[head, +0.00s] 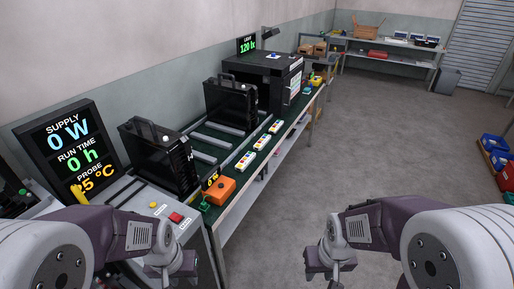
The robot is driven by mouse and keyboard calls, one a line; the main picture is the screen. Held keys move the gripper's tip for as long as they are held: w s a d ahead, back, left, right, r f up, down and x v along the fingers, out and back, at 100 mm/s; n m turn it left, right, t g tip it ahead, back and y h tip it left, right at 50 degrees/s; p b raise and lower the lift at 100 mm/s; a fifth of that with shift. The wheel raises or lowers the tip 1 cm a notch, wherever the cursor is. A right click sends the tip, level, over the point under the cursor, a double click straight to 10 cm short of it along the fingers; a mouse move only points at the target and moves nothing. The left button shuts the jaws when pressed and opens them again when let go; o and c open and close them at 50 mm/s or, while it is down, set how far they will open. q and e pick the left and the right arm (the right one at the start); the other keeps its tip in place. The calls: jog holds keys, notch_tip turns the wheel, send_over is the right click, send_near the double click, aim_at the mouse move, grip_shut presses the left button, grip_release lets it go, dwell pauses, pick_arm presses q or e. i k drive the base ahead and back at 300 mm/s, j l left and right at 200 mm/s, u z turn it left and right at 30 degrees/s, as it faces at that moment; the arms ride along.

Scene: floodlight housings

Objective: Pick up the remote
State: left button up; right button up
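Three small white handheld pieces with coloured buttons, which look like remotes, lie in a row along the front edge of the green bench (223,215). The nearest remote (246,161) is beyond the orange box; the middle remote (262,141) and the far remote (276,126) lie further back. My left gripper (167,268) hangs at the lower left, in front of the grey control desk and well short of the remotes. My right gripper (322,268) hangs over the open floor, right of the bench. No held object shows at either, and their finger gaps are not clear.
An orange box (219,190) with a yellow readout stands at the bench's near end. Black floodlight housings (160,157) (232,104) stand along the grey rails. A grey desk with a red button (175,217) is at near left.

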aim_at(258, 147)
jog(key=i+l+u, duration=0.3)
jog(key=i+u, duration=0.2)
jog(key=i+l+u, duration=0.95)
jog(key=l, duration=0.25)
jog(key=k+j, duration=0.05)
jog(key=k, duration=0.05)
